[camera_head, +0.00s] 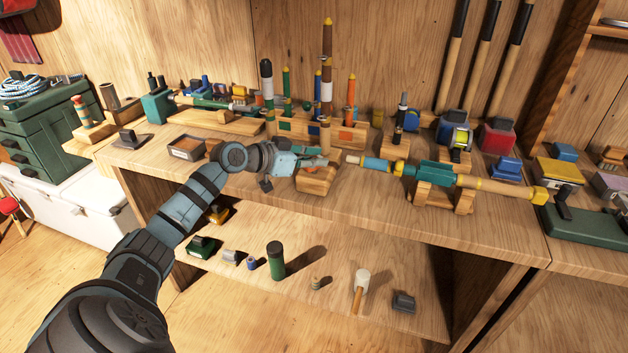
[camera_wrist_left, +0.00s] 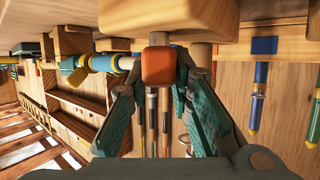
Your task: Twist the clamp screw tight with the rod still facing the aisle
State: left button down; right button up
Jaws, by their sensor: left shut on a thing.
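My left gripper (camera_head: 320,161) reaches in from the left over the bench front. In the left wrist view, its two teal fingers (camera_wrist_left: 162,76) are shut on a rounded orange knob (camera_wrist_left: 158,66), which looks like the clamp screw. The knob is in front of a wooden block (camera_wrist_left: 190,18); the block also shows just below the gripper in the head view (camera_head: 316,178). The fishing rod (camera_head: 490,187), with teal, blue and yellow sections, lies across wooden rests right of the gripper. Its blue and yellow part shows in the left wrist view (camera_wrist_left: 102,63). The screw's thread is hidden. My right gripper is out of view.
Upright floats and rod pieces stand in a rack (camera_head: 327,95) behind the gripper. A reel with yellow line (camera_head: 459,137) and a red box (camera_head: 497,137) are behind the rod. A lower shelf holds a green cylinder (camera_head: 275,260) and a mallet (camera_head: 360,285). The bench's left front holds a small tray (camera_head: 187,148).

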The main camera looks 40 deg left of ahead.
pick_arm(q)
jog(key=m+h+b, duration=0.1)
jog(key=b, duration=0.1)
jog(key=m+g+h+b, duration=0.1)
jog(key=h, duration=0.1)
jog(key=shift+f+m+b, duration=0.3)
jog(key=shift+m+b, duration=0.1)
jog(key=shift+r+m+g+h+b, duration=0.15)
jog(key=shift+m+g+h+b, duration=0.55)
jog(key=shift+h, duration=0.1)
jog(key=shift+m, duration=0.3)
jog(key=shift+m+g+h+b, duration=0.4)
jog(key=shift+g+h+b, duration=0.1)
jog(key=shift+m+g, duration=0.3)
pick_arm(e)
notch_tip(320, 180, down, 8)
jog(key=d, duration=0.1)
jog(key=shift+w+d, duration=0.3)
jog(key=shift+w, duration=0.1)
pick_arm(q)
jog(key=shift+h+b, duration=0.3)
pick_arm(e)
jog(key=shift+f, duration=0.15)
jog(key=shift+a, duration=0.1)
pick_arm(q)
jog(key=c, duration=1.4)
grip_release()
jog(key=shift+c, duration=0.2)
